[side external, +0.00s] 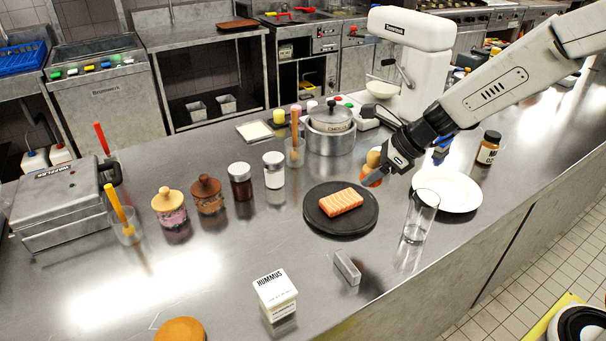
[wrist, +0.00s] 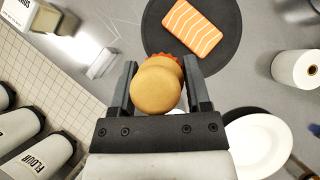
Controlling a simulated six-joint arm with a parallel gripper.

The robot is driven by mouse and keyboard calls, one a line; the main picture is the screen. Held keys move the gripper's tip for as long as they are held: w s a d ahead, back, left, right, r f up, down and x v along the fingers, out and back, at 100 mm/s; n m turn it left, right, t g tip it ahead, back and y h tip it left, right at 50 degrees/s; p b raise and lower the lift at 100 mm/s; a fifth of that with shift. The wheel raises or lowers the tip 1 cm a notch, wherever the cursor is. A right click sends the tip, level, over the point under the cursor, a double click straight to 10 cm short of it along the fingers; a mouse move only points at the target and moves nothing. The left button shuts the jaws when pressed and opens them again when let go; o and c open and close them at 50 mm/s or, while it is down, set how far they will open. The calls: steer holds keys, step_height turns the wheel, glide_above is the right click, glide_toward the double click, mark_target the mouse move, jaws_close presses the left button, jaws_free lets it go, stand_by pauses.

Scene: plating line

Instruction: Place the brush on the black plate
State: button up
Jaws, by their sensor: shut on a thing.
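The black plate (side external: 318,220) is round and flat on the steel counter, with an orange, white-striped slab (side external: 341,202) on it. The plate also shows at the top of the wrist view (wrist: 228,58). My gripper (side external: 376,172) is shut on what looks like the brush (side external: 371,160), which has a rounded tan top and an orange-red lower part. In the wrist view the brush (wrist: 157,88) sits between the two fingers of my gripper (wrist: 160,72), with a red fringe at its far edge. It is off to the right of the plate in the side view. Its underside is hidden.
A clear glass (side external: 420,215) stands right of the plate, near the white plate (side external: 455,190). A grey block (side external: 347,268) and a hummus tub (side external: 275,292) are in front. Several jars (side external: 240,182) stand to the left. Bare counter surrounds the black plate's front-left.

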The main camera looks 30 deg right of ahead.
glide_above(333, 197)
steer(key=s+d, duration=0.2)
steer(key=f, duration=0.6)
steer(key=shift+a+f, duration=0.2)
steer(key=shift+f, duration=0.2)
steer(key=shift+w+f, duration=0.1)
steer(key=shift+f, duration=0.05)
steer(key=shift+w+f, duration=0.2)
steer(key=shift+f, duration=1.5)
steer(key=o, duration=1.3)
steer(key=shift+f, duration=0.1)
steer(key=shift+s+r, duration=0.1)
steer(key=shift+r, duration=0.1)
